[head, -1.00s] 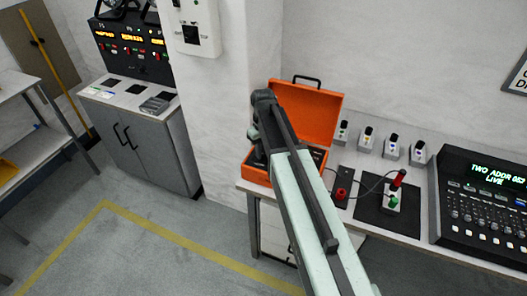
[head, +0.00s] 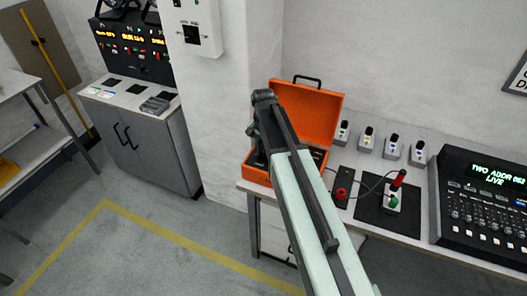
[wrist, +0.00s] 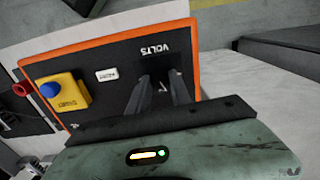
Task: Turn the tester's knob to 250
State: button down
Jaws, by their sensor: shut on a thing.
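The tester is an open orange case (head: 307,112) on the bench, with its lid up. In the wrist view its black panel (wrist: 110,62) has an orange rim and the word VOLTS, upside down. My gripper (wrist: 160,90) points down at the panel beside that word. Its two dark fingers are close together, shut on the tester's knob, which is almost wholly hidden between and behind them. I cannot read the knob's setting or its scale. In the head view my arm covers much of the case, and the fingertips are hidden.
A yellow block with a blue button (wrist: 50,90) and a white label (wrist: 107,75) are on the panel. A red plug (head: 341,193), a cabled fixture (head: 392,199), several small testers (head: 366,139) and a black console (head: 485,200) stand to the right. The floor at left is clear.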

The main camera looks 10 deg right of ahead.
aim_at(263, 154)
jog(key=m, duration=0.4)
jog(key=shift+m, duration=0.3)
dwell(0.3)
jog(key=c, duration=1.2)
grip_release()
jog(key=shift+o, duration=0.2)
notch_tip(263, 154, up, 8)
jog(key=p, duration=0.8)
jog(key=shift+f, duration=0.1)
